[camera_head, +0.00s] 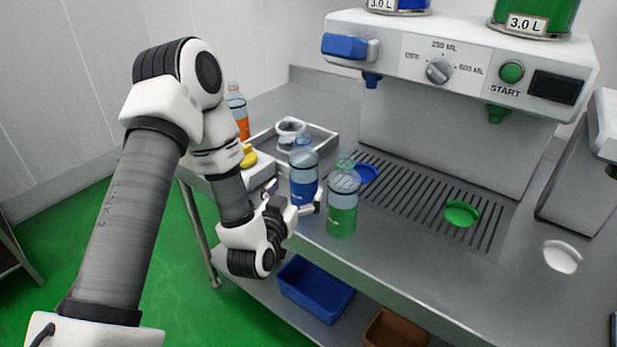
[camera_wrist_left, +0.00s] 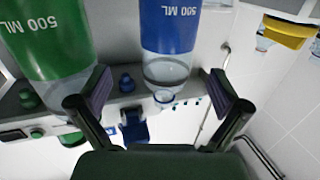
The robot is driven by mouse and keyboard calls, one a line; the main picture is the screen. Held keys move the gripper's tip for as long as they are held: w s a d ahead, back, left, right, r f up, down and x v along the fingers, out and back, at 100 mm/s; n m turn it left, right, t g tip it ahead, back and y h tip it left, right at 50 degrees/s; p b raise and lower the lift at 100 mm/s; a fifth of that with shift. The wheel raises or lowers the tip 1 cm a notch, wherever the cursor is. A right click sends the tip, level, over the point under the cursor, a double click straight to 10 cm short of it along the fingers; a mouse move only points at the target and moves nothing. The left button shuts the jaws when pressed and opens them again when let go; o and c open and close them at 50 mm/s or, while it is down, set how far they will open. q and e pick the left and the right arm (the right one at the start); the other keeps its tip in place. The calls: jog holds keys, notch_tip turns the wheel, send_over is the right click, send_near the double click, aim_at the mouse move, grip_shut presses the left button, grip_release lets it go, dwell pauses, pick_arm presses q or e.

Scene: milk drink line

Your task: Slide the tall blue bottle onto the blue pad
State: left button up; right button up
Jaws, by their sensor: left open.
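The tall blue bottle (camera_head: 303,186) stands upright on the steel counter, left of the drip grille. The blue pad (camera_head: 367,174) lies at the left end of the grille, partly hidden behind the green bottle (camera_head: 342,212). My left gripper (camera_head: 296,199) is open at the near side of the blue bottle, low on it. In the left wrist view the blue bottle (camera_wrist_left: 171,32) shows beyond and between the spread fingers (camera_wrist_left: 160,88), with a gap on each side. The green bottle (camera_wrist_left: 48,40) is beside the left finger there. My right gripper is not in view.
A metal tray (camera_head: 322,135) with a white ring-shaped item and an orange bottle (camera_head: 238,110) are behind my left arm. The dispenser (camera_head: 450,75) overhangs the grille (camera_head: 410,195). A green pad (camera_head: 461,213) and a white pad (camera_head: 562,257) lie right. The front counter is clear.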

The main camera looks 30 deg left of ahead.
aim_at(296, 174)
pick_arm(q)
jog(key=shift+w+a+r, duration=0.1)
jog(key=shift+w+r, duration=0.25)
jog(key=shift+r, duration=0.25)
jog(key=shift+w+a+r, duration=0.1)
jog(key=shift+w+a, duration=0.1)
jog(key=shift+w+a+r+p, duration=0.1)
jog(key=shift+w+a+p, duration=0.4)
jog(key=shift+w+a, duration=0.4)
jog(key=x, duration=0.2)
jog(key=d+x, duration=0.1)
jog(key=x, duration=0.1)
jog(key=shift+w+a+p, duration=0.1)
jog(key=shift+w+p, duration=0.2)
jog(key=shift+w, duration=0.1)
jog(key=shift+s+a, duration=0.15)
jog(key=c, duration=1.2)
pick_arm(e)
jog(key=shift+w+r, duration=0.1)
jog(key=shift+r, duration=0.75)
